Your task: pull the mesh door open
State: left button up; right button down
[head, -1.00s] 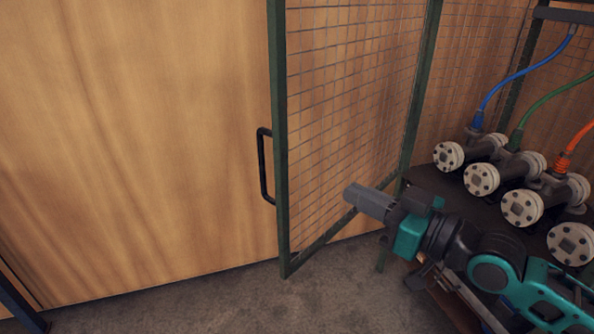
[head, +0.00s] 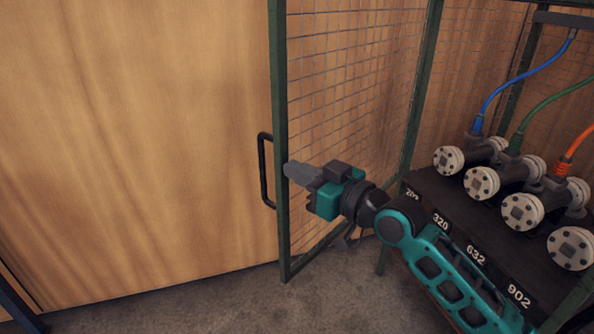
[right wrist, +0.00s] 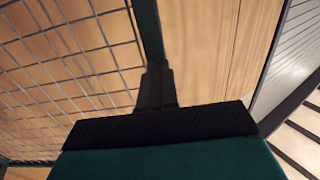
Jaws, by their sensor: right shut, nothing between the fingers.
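The mesh door stands swung out, its green frame post (head: 279,230) upright near the middle of the head view, with wire mesh (head: 335,75) to its right. A black bar handle (head: 264,175) sits on the left side of that post. My right gripper (head: 290,170) is shut and empty, on the mesh side of the door with its tips close to the post. I cannot tell whether they touch it. In the right wrist view the shut fingers (right wrist: 157,88) point at the green post (right wrist: 148,35), with mesh to the left. My left gripper is not in view.
A dark bench (head: 420,184) with numbered labels carries several flanged pipes (head: 482,182) with blue, green and orange hoses at the right. A wooden wall (head: 130,150) stands behind. The grey floor (head: 190,308) left of the door is clear.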

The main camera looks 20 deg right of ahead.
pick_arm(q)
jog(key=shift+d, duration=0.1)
pick_arm(e)
jog(key=shift+w+a, duration=0.2)
jog(key=shift+w, duration=0.05)
